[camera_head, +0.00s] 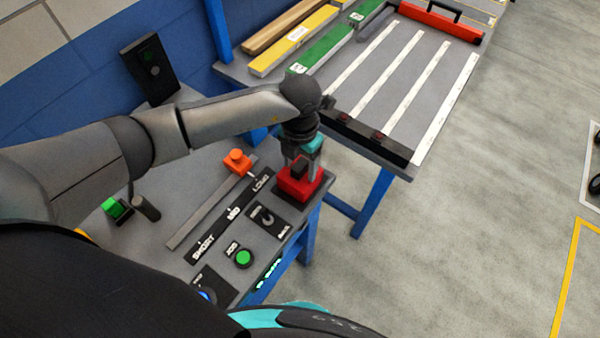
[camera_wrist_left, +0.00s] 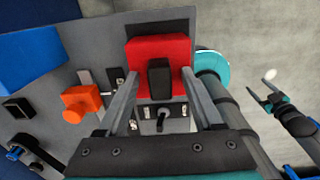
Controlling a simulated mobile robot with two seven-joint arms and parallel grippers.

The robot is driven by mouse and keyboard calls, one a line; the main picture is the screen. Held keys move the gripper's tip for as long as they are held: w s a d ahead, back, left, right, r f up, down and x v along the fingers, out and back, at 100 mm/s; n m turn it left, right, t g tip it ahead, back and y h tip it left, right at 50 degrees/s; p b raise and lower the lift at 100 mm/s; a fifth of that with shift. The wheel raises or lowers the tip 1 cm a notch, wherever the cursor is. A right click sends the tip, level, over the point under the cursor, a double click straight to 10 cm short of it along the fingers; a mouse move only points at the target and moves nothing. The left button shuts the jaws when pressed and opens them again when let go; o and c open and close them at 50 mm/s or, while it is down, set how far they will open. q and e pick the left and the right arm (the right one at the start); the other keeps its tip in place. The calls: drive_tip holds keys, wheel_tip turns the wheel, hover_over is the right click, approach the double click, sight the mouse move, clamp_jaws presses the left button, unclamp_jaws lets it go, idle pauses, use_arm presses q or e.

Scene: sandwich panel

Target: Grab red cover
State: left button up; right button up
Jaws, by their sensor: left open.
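The red cover (camera_head: 308,188) is a red block with a black upright handle, at the right end of the grey control panel. In the left wrist view the red cover (camera_wrist_left: 143,52) lies straight ahead, with its black handle (camera_wrist_left: 158,80) in the middle. My left gripper (camera_head: 301,166) reaches down over it. Its fingers are open, one on each side of the handle (camera_wrist_left: 160,76); I cannot tell whether they touch the cover. My right gripper (camera_wrist_left: 267,90) shows at the right of the left wrist view, away from the panel, with its fingers apart.
An orange slider knob (camera_head: 237,161), a green button (camera_head: 244,258) and a black rotary switch (camera_head: 267,217) share the panel. Floor at the right is open.

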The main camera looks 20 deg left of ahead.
use_arm(q)
clamp_jaws()
idle(0.4)
